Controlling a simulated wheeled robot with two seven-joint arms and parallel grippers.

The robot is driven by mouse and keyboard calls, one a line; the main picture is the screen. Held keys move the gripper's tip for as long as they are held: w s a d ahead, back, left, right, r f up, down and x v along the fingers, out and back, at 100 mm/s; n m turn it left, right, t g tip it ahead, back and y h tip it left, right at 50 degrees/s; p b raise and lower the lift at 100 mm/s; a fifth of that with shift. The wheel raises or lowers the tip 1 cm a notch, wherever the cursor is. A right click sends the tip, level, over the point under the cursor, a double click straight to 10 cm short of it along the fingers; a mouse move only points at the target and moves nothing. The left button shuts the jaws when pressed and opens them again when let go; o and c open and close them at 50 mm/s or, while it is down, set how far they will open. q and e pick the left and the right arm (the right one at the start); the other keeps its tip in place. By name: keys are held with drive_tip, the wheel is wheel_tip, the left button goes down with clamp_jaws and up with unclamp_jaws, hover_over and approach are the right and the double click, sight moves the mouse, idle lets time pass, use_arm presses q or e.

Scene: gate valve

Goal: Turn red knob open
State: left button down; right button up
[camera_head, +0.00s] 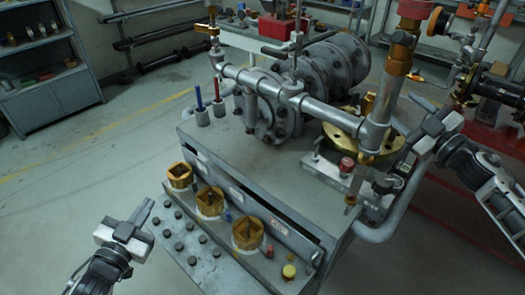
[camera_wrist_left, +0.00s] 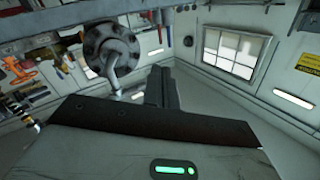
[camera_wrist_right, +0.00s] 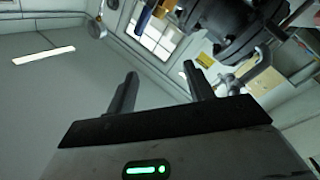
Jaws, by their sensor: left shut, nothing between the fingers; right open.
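A red knob (camera_head: 346,165) stands on the right end of the grey bench, beside a vertical pipe, in the head view. A small red button (camera_head: 270,251) also sits on the bench's front panel. My left gripper (camera_head: 146,211) is shut and empty, left of the bench and apart from it. Its closed fingers show in the left wrist view (camera_wrist_left: 162,86). My right gripper (camera_head: 415,130) is open and empty, to the right of the red knob and apart from it. Its spread fingers show in the right wrist view (camera_wrist_right: 160,85). Neither wrist view clearly shows the knob.
The grey bench (camera_head: 210,135) carries a large flanged valve body (camera_head: 345,60), a grey pipe (camera_head: 250,80) and a brass disc (camera_head: 345,122). A grey side rail (camera_head: 385,230) runs near my right gripper. Several brass fittings and a yellow button (camera_head: 289,271) line the front. Floor at left is clear.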

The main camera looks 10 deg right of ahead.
sight(348, 162)
drive_tip(key=a+n+g+y+b, duration=0.2)
drive_tip(key=a+n+g+y, duration=0.4)
drive_tip(key=a+n+g, duration=1.1)
drive_tip(key=s+d+r+m+g+h, duration=0.1)
drive_tip(key=d+r+m+h, duration=0.3)
drive_tip(key=h, duration=0.8)
drive_tip(key=shift+m, duration=0.4)
drive_tip(key=f, duration=0.5)
drive_tip(key=f+b, duration=0.1)
drive_tip(key=f, duration=0.4)
drive_tip(key=d+f+b, duration=0.1)
drive_tip(key=f, duration=0.4)
drive_tip(key=shift+d, duration=0.1)
drive_tip(key=shift+f, duration=0.8)
use_arm(q)
drive_tip(key=s+d+f+n+g+y, duration=0.1)
drive_tip(key=s+d+f+n+g, duration=0.1)
drive_tip(key=s, duration=0.7)
drive_tip(key=s+d+f+n+g+y, duration=0.1)
drive_tip(key=s+d+f+n+g, duration=0.2)
drive_tip(key=s+f, duration=0.5)
drive_tip(key=d+g, duration=0.1)
drive_tip(key=d, duration=0.1)
drive_tip(key=shift+s+d, duration=0.4)
drive_tip(key=shift+f, duration=0.1)
use_arm(e)
drive_tip(key=c, duration=1)
